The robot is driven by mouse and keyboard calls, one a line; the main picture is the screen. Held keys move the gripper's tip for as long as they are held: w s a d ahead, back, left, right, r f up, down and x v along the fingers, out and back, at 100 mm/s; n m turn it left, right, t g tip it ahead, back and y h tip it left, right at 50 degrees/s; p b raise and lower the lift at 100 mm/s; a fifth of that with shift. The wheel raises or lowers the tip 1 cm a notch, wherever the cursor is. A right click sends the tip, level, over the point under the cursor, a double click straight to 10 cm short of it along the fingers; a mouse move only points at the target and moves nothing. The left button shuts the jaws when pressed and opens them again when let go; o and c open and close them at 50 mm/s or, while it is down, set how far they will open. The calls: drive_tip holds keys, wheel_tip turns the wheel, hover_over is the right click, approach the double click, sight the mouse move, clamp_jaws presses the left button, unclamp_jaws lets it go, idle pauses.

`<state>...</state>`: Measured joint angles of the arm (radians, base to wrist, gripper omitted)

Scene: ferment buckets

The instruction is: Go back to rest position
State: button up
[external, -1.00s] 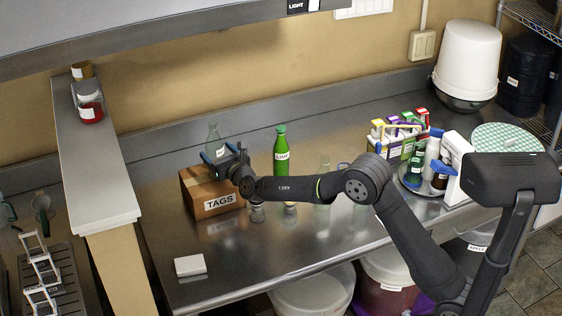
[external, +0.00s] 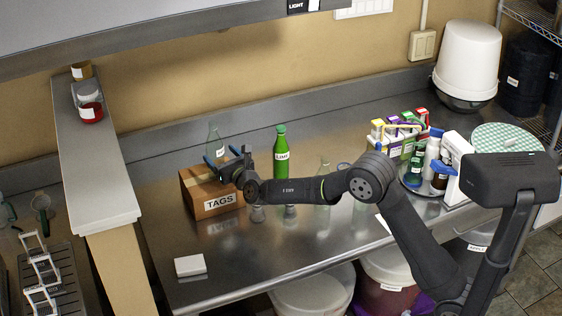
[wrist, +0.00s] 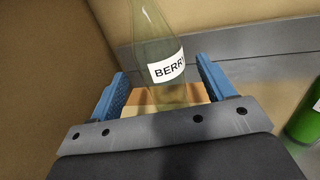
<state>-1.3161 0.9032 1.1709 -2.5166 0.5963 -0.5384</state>
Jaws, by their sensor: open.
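My gripper (external: 229,157) is open, with its blue fingers over the cardboard box labelled TAGS (external: 208,192) on the steel counter. In the wrist view the blue fingers (wrist: 160,92) stand wide apart on either side of a clear bottle labelled BERRY (wrist: 160,60). That bottle is upright and also shows behind the gripper in the external view (external: 214,137). Its lower end is partly hidden by my gripper. The box top (wrist: 145,105) shows between the fingers. I cannot tell from these views whether a finger touches the bottle.
A green bottle labelled LIME (external: 281,155) stands right of the box. Clear glassware (external: 323,190) is under my forearm. A tray (external: 422,192) with bottles is at the right. A white block (external: 190,265) lies at the front left. The counter between is mostly clear.

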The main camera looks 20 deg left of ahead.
sight(219, 136)
drive_tip(key=x, duration=0.5)
drive_tip(key=shift+w+a, duration=0.25)
drive_tip(key=shift+a, duration=0.05)
drive_tip(key=r, duration=0.4)
drive_tip(key=shift+w+d+r, duration=0.2)
drive_tip(key=shift+w+r, duration=0.1)
drive_tip(key=shift+w, duration=0.05)
drive_tip(key=shift+w+d+r, duration=0.2)
drive_tip(key=shift+d, duration=0.1)
drive_tip(key=shift+o, duration=0.5)
